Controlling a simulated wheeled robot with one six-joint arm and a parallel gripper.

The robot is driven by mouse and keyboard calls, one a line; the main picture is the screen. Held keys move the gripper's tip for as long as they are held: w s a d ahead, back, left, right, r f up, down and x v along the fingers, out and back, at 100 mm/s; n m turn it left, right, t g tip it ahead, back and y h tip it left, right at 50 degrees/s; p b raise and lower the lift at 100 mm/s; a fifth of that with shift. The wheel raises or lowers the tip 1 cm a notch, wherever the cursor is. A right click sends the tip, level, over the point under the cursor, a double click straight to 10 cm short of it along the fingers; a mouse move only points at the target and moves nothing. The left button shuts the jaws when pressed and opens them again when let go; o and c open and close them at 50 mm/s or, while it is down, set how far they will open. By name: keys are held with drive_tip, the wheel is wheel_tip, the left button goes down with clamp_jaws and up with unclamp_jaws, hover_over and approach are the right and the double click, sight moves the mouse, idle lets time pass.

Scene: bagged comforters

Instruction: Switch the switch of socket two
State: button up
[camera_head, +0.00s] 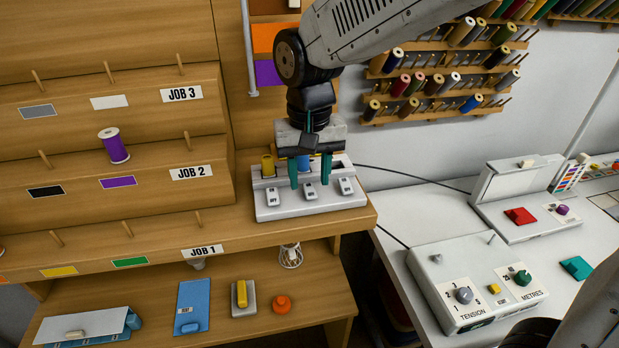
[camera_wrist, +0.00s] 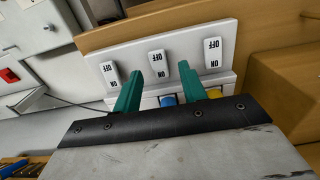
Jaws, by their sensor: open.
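A white socket strip (camera_head: 328,205) sits on the wooden shelf. It carries three white rocker switches marked OFF and ON, a left one (camera_head: 272,196), a middle one (camera_head: 310,191) and a right one (camera_head: 346,186). A yellow plug (camera_head: 267,165) and a blue plug (camera_head: 304,163) stand behind them. My gripper (camera_head: 309,185) points down over the strip, open and empty. In the wrist view its green fingers (camera_wrist: 160,70) lie on either side of the middle switch (camera_wrist: 158,62). I cannot tell whether they touch the strip, or which way the rockers are tipped.
Stepped wooden job racks (camera_head: 100,170) with pegs and a purple spool (camera_head: 113,146) rise at the left. A lower shelf holds a yellow-topped block (camera_head: 242,295) and an orange knob (camera_head: 282,304). A white tension box (camera_head: 470,285) stands on the right table. A cable runs from the strip.

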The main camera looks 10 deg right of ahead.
drive_tip(key=shift+f, duration=0.7)
clamp_jaws()
drive_tip(key=shift+w+g, duration=0.25)
drive_tip(key=shift+g, duration=0.65)
drive_tip(key=shift+w+g, duration=0.2)
drive_tip(key=shift+g, duration=0.7)
unclamp_jaws()
